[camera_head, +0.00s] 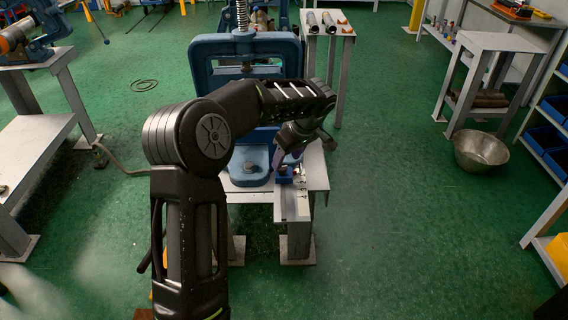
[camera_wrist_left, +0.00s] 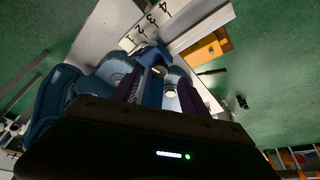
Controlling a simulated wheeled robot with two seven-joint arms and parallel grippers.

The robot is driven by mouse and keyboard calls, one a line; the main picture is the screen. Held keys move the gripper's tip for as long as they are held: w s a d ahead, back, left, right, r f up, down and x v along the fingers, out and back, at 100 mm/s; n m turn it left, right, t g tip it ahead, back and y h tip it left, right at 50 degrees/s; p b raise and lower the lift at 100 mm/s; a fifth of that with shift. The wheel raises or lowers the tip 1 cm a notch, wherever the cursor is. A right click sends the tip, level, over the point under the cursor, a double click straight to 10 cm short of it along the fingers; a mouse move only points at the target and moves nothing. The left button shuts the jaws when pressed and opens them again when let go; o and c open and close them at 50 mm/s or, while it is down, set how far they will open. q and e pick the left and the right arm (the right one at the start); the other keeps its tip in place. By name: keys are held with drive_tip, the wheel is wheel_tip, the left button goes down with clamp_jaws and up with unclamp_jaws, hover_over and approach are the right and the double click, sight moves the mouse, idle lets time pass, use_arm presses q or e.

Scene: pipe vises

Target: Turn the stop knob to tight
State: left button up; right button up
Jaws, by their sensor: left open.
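A blue pipe vise (camera_head: 215,62) stands on a grey metal stand (camera_head: 317,172) in the head view, partly behind my arm. Its blue base also shows in the left wrist view (camera_wrist_left: 58,95). At the stand's right front is a small blue fixture (camera_head: 284,179), which shows in the wrist view (camera_wrist_left: 151,55) just beyond my fingertips. A small dark part on it may be the stop knob, but I cannot tell its setting. My left gripper (camera_head: 289,160) points down over this fixture. Its two purple fingers (camera_wrist_left: 160,88) are apart; contact with the knob cannot be told.
A white strip numbered 1 to 4 (camera_wrist_left: 146,29) lies beside the fixture. Another vise stand (camera_head: 40,140) is at left, a table with pipes (camera_head: 346,33) behind, and a metal bowl (camera_head: 481,152) at right.

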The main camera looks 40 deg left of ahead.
sight(283, 167)
use_arm(q)
drive_tip(key=x, duration=0.4)
drive_tip(key=shift+c, duration=0.5)
clamp_jaws()
